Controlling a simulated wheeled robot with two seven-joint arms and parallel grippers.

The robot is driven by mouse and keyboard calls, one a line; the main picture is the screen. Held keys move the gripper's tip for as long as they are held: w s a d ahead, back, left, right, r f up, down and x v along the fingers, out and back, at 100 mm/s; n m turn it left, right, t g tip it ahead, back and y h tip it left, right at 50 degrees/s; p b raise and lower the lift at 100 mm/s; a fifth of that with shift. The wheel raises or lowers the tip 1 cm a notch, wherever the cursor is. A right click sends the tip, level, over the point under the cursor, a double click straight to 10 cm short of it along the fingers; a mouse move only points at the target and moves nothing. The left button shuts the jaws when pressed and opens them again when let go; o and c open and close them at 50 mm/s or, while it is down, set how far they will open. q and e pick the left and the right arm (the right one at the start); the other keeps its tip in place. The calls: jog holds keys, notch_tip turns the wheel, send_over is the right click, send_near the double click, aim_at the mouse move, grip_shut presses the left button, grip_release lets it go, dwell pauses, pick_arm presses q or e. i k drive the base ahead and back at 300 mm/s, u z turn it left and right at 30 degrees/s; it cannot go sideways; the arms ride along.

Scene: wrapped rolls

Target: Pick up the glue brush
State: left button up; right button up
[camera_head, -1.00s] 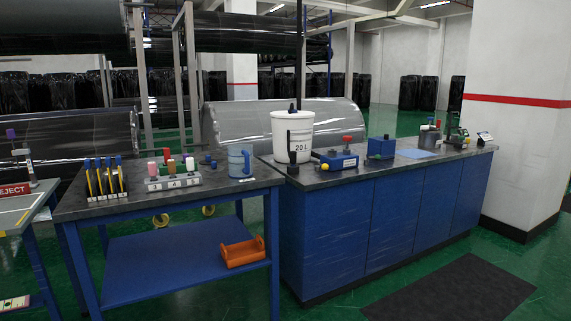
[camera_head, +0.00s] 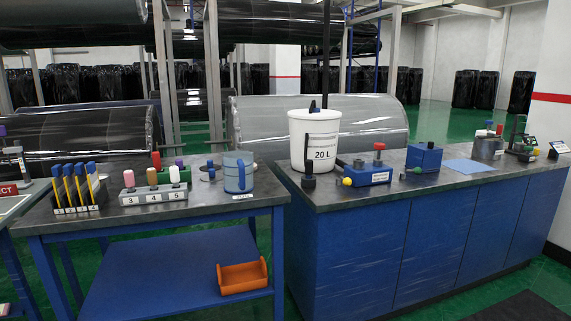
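I cannot tell for sure which thing is the glue brush. Several upright tools with blue tops and yellow shafts (camera_head: 77,185) stand in a dark numbered rack (camera_head: 91,211) at the left of the near table. A grey pot (camera_head: 487,149) with handles showing above it stands towards the far right of the blue counter; its contents are too small to make out. A white 20 L bucket (camera_head: 312,143) stands at the counter's left end, with something dark at its rim. Neither of my grippers is in view.
The near table (camera_head: 222,203) also holds a numbered grey block (camera_head: 153,196) with coloured-topped pieces and a blue jug (camera_head: 238,174). An orange tray (camera_head: 243,277) lies on its lower shelf. The blue counter (camera_head: 430,231) holds blue devices (camera_head: 368,174). Green floor shows between table and counter.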

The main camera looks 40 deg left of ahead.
aim_at(156, 155)
jog(key=u, duration=0.25)
jog(key=i, duration=0.9)
jog(key=u, duration=1.35)
jog(key=i, duration=0.5)
jog(key=u, duration=0.45)
